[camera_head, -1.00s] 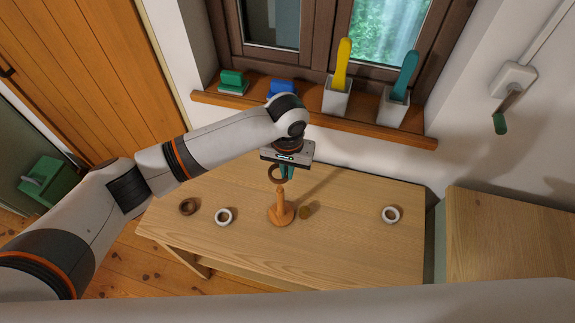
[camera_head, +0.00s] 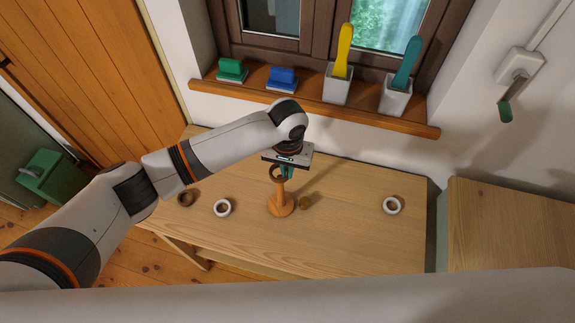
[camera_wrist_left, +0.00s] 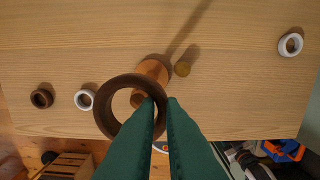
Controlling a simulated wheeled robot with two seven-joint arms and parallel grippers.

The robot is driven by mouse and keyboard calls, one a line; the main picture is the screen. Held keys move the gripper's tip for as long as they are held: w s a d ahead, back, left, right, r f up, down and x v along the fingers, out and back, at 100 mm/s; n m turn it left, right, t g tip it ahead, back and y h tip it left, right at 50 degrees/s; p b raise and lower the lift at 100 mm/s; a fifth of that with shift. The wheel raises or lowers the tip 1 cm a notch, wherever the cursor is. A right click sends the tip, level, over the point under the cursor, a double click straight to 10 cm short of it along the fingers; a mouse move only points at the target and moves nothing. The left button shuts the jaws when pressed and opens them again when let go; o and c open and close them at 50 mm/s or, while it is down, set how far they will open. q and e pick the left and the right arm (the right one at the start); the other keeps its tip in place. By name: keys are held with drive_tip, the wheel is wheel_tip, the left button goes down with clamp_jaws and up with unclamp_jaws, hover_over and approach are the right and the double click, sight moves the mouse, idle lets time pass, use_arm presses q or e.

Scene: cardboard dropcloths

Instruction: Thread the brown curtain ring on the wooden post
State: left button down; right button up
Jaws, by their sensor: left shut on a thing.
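My left gripper (camera_head: 285,172) is shut on a brown curtain ring (camera_head: 278,178), holding it by its edge over the table. In the left wrist view the dark green fingers (camera_wrist_left: 160,112) pinch the right side of the ring (camera_wrist_left: 103,101). The orange-brown wooden post (camera_head: 282,203) stands upright on its round base, right below the ring. In the left wrist view the tip of the post (camera_wrist_left: 137,97) shows inside the ring's opening. Whether the ring is around the tip or still above it, I cannot tell. My right gripper is not in view.
Another brown ring (camera_head: 185,198) and a white ring (camera_head: 222,208) lie left on the table (camera_head: 330,235). A small olive-yellow piece (camera_head: 305,202) lies close right of the post. A second white ring (camera_head: 392,205) lies far right. A window sill (camera_head: 310,112) runs behind.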

use_arm(q)
drive_tip(key=shift+f+b, duration=0.3)
drive_tip(key=shift+f, duration=1.05)
drive_tip(key=c, duration=1.5)
unclamp_jaws()
wheel_tip(320, 180, up, 12)
drive_tip(key=shift+b, duration=1.05)
